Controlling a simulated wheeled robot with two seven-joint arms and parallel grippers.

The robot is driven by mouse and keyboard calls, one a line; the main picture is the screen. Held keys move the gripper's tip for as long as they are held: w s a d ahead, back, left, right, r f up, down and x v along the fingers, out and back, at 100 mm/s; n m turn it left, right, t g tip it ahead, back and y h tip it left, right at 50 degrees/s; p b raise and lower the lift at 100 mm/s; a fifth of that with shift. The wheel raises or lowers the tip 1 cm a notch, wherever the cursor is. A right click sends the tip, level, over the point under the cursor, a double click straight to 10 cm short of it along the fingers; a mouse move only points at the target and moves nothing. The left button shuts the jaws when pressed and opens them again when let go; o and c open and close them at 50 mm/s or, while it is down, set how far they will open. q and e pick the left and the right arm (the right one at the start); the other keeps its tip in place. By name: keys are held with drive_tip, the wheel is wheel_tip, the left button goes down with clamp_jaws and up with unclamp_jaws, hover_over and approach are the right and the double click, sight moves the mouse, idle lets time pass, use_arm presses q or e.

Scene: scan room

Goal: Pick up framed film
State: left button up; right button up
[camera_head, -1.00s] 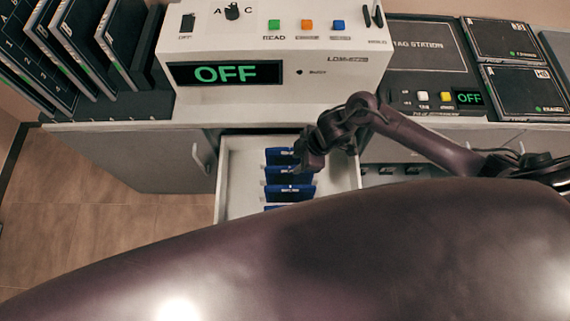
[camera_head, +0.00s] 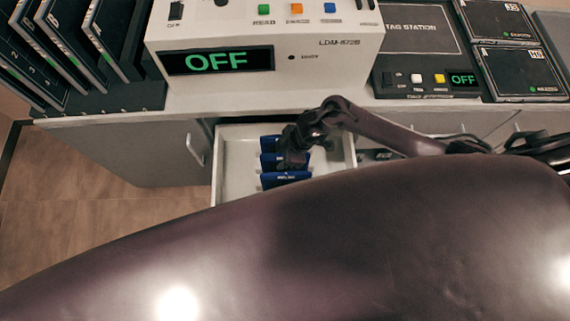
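My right gripper (camera_head: 290,163) is low over the open drawer (camera_head: 232,178), at the blue labelled pieces that stand there in a row. It partly covers the middle blue piece (camera_head: 267,160); the front blue piece (camera_head: 286,179) shows just below it. Whether its fingers touch or hold one is hidden. Dark framed panels (camera_head: 108,38) stand tilted in the black rack at the left. Two more dark framed panels lie flat at the right, a rear one (camera_head: 497,20) and a front one (camera_head: 523,70). I cannot tell which piece is the framed film. My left gripper is out of view.
A white machine (camera_head: 300,82) with an OFF display stands above the drawer. The black tag station (camera_head: 420,35), also reading OFF, is to its right. A grey cabinet door (camera_head: 140,155) is left of the drawer.

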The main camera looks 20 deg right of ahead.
drive_tip(key=shift+f, duration=0.25)
idle(0.4)
clamp_jaws()
